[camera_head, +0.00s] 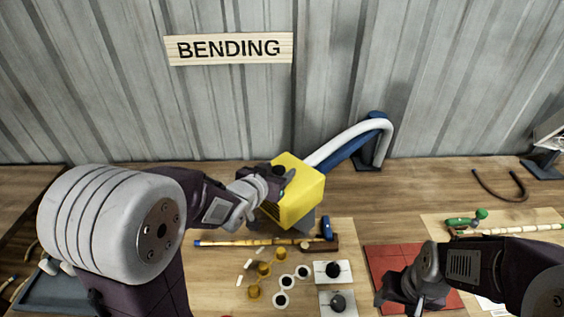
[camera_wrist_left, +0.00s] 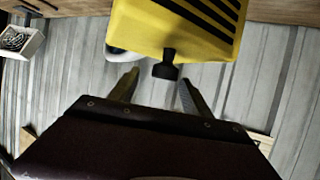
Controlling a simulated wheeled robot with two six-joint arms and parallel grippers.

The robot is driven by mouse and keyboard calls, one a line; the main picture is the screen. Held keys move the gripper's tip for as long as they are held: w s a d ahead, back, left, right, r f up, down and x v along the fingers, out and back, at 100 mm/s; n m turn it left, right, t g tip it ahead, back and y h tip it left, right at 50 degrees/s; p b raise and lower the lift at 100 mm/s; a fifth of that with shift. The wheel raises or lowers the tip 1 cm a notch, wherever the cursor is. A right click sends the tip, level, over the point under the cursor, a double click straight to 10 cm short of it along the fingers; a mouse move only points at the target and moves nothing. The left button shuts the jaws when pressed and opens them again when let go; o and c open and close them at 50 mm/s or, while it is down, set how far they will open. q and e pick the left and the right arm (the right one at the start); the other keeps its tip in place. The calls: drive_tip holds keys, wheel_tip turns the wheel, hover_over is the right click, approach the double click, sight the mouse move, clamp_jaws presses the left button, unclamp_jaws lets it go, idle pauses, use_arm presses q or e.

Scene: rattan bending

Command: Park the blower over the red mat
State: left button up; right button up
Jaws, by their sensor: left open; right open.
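The blower is a yellow box (camera_head: 300,195) with a dark lower part, standing at the back middle of the bench in the head view. My left gripper (camera_head: 274,178) is at its left side and hides part of it. In the left wrist view the yellow housing (camera_wrist_left: 180,28), with black slots and a black knob (camera_wrist_left: 165,66), lies just beyond the open fingers of my left gripper (camera_wrist_left: 158,92). No grip shows. The red mat (camera_head: 382,262) lies to the right of the blower. My right gripper (camera_head: 402,298) is open over the mat and hides part of it.
A green tool (camera_head: 465,220) lies at right.

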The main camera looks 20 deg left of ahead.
use_arm(q)
drive_tip(key=shift+w+f, duration=0.4)
drive_tip(key=shift+w, duration=0.25)
drive_tip(key=shift+w+a+f, duration=0.15)
drive_tip(key=shift+w+a, duration=0.1)
drive_tip(key=shift+a, duration=0.05)
drive_tip(key=shift+w+d, duration=0.2)
drive_tip(key=shift+d, duration=0.05)
clamp_jaws()
drive_tip(key=shift+f, duration=0.1)
idle(0.5)
